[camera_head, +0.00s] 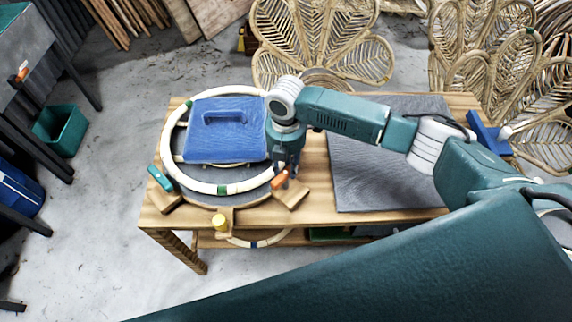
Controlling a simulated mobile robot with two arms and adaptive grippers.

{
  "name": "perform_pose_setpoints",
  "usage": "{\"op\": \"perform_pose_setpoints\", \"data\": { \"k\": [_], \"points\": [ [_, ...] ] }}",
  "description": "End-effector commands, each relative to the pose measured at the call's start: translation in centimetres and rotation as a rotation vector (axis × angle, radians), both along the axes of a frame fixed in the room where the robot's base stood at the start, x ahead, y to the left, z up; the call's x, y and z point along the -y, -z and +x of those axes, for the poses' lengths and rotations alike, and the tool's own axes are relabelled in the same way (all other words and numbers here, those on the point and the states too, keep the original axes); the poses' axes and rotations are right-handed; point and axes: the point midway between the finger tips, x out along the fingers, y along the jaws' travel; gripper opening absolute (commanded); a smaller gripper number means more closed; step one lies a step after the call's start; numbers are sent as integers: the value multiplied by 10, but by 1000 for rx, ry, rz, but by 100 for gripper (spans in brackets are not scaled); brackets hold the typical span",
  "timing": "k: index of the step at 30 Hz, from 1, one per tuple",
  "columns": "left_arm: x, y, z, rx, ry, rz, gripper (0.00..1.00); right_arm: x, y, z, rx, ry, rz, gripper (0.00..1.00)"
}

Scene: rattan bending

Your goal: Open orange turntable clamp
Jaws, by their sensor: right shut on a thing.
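The orange clamp (280,180) sits on a wooden block at the lower right rim of the round turntable (232,201). My right gripper (285,170) reaches down from above onto the orange clamp and is shut on it; the fingers partly hide the clamp. A pale rattan ring (181,176) with green bands lies around the turntable, and a blue former with a handle (226,138) sits inside it. My left gripper is not in view.
A teal clamp (160,178) and a yellow clamp (220,223) are also at the turntable rim. A dark grey mat (375,180) lies on the wooden table's right half. A blue bracket (488,134) is at the far right. Rattan chairs (320,45) stand behind the table.

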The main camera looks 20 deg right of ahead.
Motion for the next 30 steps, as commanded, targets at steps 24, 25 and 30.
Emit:
{"op": "perform_pose_setpoints", "data": {
  "k": [24,25,30],
  "points": [
    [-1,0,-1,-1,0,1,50,-1,-36,1,4,-4,2,50],
    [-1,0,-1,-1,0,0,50,-2,-43,1,5,-4,3,50],
    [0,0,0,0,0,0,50,-1,-80,1,6,-4,2,50]
  ]
}}
